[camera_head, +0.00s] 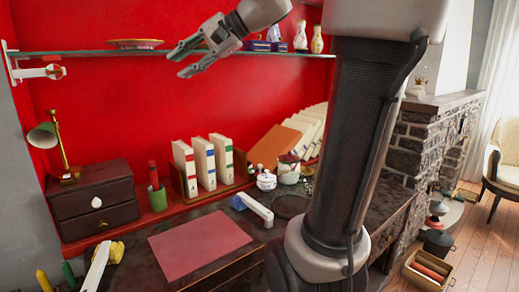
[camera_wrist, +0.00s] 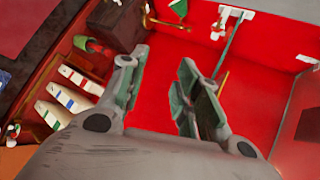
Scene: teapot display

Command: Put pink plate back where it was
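A shallow pinkish plate (camera_head: 135,43) with a pale, patterned rim lies on the glass wall shelf (camera_head: 85,52), near its left end. My gripper (camera_head: 178,65) is to the right of the plate, in front of the shelf and apart from the plate. Its two fingers are spread with nothing between them. In the wrist view the open gripper (camera_wrist: 157,68) has only red wall between its fingers.
Vases (camera_head: 317,40) and small blue items stand on the shelf right of my gripper. Below are white books (camera_head: 205,163), a green lamp (camera_head: 43,135), a dark drawer box (camera_head: 95,198) and a desk with a red mat (camera_head: 198,245). The red wall between shelf and books is clear.

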